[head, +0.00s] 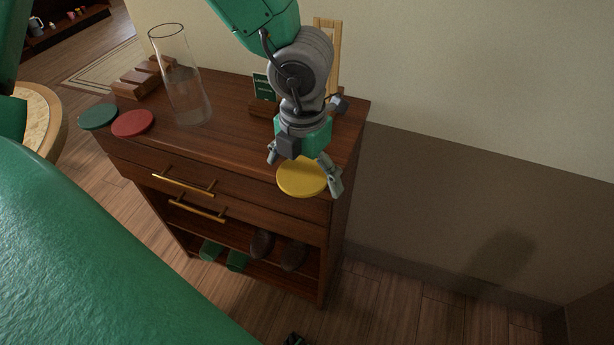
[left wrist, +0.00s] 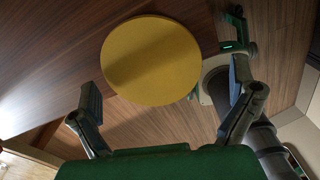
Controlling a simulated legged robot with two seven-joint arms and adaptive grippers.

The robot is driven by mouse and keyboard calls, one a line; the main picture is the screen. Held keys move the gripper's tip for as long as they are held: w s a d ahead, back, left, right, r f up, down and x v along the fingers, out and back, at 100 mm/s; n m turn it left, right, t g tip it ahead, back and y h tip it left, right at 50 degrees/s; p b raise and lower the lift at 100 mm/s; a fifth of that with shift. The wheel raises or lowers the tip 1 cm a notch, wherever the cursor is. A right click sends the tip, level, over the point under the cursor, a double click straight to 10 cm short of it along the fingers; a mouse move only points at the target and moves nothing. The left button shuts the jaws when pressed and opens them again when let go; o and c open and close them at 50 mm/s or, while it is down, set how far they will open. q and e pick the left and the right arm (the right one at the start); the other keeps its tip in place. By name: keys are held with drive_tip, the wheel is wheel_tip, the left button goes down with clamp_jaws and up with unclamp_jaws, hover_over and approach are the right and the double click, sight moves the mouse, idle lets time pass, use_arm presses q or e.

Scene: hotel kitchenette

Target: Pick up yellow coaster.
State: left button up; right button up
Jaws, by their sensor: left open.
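The yellow coaster (head: 302,178) is a flat round disc at the front right corner of the wooden cabinet top (head: 232,138). It reaches the front edge and seems to stick out slightly over it. My left gripper (head: 305,171) is open and points down over the coaster, with one finger to each side of it. In the left wrist view, the coaster (left wrist: 151,58) shows as a full disc beyond and between the spread fingers (left wrist: 163,88). I cannot tell whether either finger touches it. My right gripper is not in view.
A tall glass vase (head: 183,80), a red coaster (head: 133,123), a green coaster (head: 98,116) and a wooden block rack (head: 140,82) stand on the left of the top. A small green sign (head: 264,88) is behind my gripper. A wall is behind. Open floor lies to the right.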

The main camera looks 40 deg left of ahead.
use_arm(q)
drive_tip(key=shift+a+f, duration=0.25)
drive_tip(key=shift+a, duration=0.35)
drive_tip(key=shift+d, duration=0.45)
drive_tip(key=shift+a, duration=0.15)
drive_tip(key=c, duration=1.1)
drive_tip(key=shift+a, duration=0.15)
drive_tip(key=shift+c, duration=0.2)
